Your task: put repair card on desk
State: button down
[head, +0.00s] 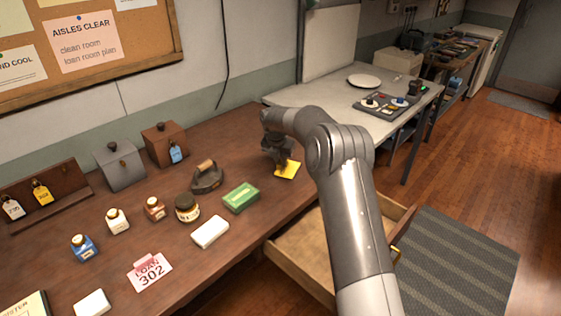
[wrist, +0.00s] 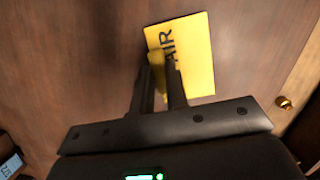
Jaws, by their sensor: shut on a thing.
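The yellow repair card (head: 288,170) is at the right end of the brown wooden desk (head: 225,140), near its front edge. In the wrist view the card (wrist: 195,50) shows the dark letters "AIR"; the rest of its text is hidden behind the fingers. My gripper (head: 279,160) points down over the card, and in the wrist view its fingers (wrist: 168,75) are shut on the card's near left part. The card is on or just above the desktop; I cannot tell which.
A green box (head: 241,197), a white block (head: 210,232) and a dark iron (head: 207,178) stand left of the card. Several bottles and a pink loan card (head: 149,272) are farther left. An open drawer (head: 300,262) juts out below the desk. A pale table (head: 330,105) adjoins behind.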

jog(key=shift+f, duration=0.2)
jog(key=shift+f, duration=0.1)
jog(key=c, duration=1.4)
grip_release()
jog(key=shift+c, duration=0.2)
